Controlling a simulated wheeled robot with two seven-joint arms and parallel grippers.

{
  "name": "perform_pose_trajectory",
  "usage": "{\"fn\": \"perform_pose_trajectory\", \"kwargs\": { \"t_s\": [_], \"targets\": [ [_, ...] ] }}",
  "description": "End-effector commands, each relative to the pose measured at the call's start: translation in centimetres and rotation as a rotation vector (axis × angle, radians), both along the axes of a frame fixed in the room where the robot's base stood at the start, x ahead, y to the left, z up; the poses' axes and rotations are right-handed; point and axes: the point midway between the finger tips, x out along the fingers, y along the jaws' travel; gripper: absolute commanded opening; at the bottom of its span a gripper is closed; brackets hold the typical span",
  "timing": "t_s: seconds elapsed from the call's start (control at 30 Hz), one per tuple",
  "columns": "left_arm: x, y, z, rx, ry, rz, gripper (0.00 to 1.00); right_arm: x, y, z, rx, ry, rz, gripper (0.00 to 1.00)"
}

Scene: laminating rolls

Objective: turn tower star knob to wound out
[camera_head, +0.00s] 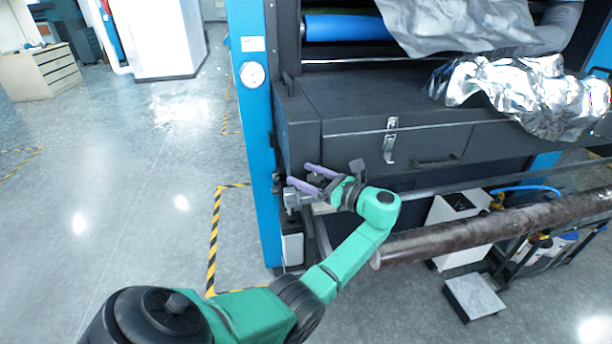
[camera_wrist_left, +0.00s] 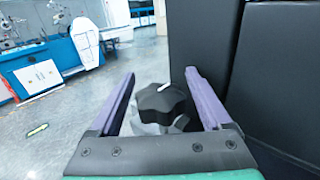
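The star knob (camera_wrist_left: 160,101) is black and lobed, with a short white mark on top, and sits on a grey mount in the left wrist view. My left gripper (camera_head: 298,174) has two purple fingers, also seen in the left wrist view (camera_wrist_left: 159,76). It is open, with the knob between its fingers and visible gaps at the sides. I cannot tell how deep the fingers reach around it. In the head view, the gripper is at the lower left corner of the machine, and the knob is hard to make out there. My right gripper is out of view.
The machine's blue post (camera_head: 252,130) and dark cabinet (camera_head: 370,110) stand close to the gripper. A long dark roll (camera_head: 490,230) lies at the right. Crumpled silver film (camera_head: 530,92) hangs above. The floor at left is clear beyond yellow-black tape (camera_head: 213,240).

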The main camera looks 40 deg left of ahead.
Motion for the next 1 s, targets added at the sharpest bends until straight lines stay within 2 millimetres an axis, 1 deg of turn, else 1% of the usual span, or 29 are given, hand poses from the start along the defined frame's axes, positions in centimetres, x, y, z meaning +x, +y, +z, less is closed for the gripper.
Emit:
{"fn": "perform_pose_trajectory", "kwargs": {
  "t_s": [0.17, 0.27, 0.37, 0.5, 0.6, 0.7, 0.83, 1.0],
  "targets": [
    [0.1, -0.2, 0.0, 0.001, -0.002, -0.001, 0.82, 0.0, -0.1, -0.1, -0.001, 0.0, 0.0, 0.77],
    [0.2, -1.3, -0.2, 0.001, -0.003, -0.002, 0.82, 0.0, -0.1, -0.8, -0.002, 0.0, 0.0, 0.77],
    [0.6, -3.7, -0.5, -0.001, -0.004, -0.004, 0.82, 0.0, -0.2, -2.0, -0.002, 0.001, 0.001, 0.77],
    [1.1, -8.0, -0.6, -0.001, -0.003, -0.005, 0.82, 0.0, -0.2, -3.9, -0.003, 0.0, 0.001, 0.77],
    [1.5, -10.8, -0.6, -0.001, -0.002, -0.005, 0.82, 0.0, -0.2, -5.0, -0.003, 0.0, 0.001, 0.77],
    [1.7, -12.9, -0.4, -0.001, -0.001, -0.002, 0.82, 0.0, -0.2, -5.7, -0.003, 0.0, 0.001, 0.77],
    [1.8, -14.3, -0.1, 0.0, 0.0, 0.0, 0.82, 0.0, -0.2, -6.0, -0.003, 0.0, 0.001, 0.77],
    [1.8, -14.5, 0.1, 0.0, -0.001, 0.0, 0.82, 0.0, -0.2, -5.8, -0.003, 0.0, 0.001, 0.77]
  ]
}}
